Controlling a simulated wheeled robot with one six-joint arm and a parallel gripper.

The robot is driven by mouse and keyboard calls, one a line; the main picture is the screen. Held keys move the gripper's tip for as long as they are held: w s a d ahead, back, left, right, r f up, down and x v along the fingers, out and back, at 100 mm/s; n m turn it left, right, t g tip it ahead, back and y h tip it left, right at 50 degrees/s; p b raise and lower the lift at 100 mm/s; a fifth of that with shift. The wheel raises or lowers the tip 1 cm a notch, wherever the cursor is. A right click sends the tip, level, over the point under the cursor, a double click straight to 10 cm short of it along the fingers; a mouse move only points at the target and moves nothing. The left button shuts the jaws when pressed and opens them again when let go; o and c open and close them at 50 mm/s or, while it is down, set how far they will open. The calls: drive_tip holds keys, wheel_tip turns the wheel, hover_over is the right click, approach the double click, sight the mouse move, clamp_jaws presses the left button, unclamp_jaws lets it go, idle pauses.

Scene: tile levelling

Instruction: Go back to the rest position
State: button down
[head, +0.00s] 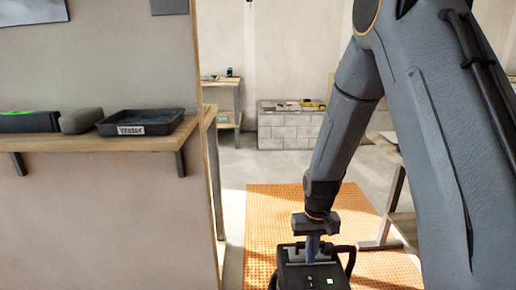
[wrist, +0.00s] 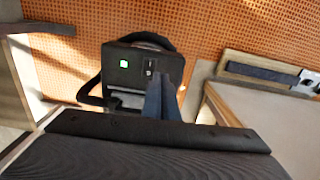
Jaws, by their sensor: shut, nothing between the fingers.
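My gripper (head: 313,255) is at the lower middle of the head view, at the end of my arm, which reaches down from the upper right. Its blue-grey fingers are together with nothing between them; they also show in the wrist view (wrist: 162,80). A black box (head: 318,281) with a green light and dark handles lies below the fingertips. It also shows in the wrist view (wrist: 125,62), partly behind the fingers. I cannot tell whether the fingertips touch it.
A wooden shelf (head: 60,143) on the left wall holds a black tray (head: 140,122) labelled "Water", a grey block (head: 82,121) and a dark case (head: 28,122). An orange perforated mat (head: 268,215) covers the floor. A grey block stand (head: 285,132) stands at the back.

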drive_tip(key=s+a+r+n, duration=0.1)
drive_tip(key=s+a+r, duration=0.2)
drive_tip(key=s+r, duration=0.3)
drive_tip(key=s+a+r, duration=0.2)
drive_tip(key=s+r, duration=0.2)
drive_tip(key=r, duration=0.4)
drive_tip(key=s+a+r+n+p, duration=0.1)
drive_tip(key=s+r, duration=0.3)
drive_tip(key=s, duration=0.3)
drive_tip(key=s+a+r, duration=0.1)
drive_tip(key=s+r, duration=0.4)
drive_tip(key=s, duration=0.1)
drive_tip(key=d+r+m+p, duration=0.2)
drive_tip(key=d+r+p, duration=0.7)
drive_tip(key=p, duration=0.8)
drive_tip(key=shift+s, duration=0.2)
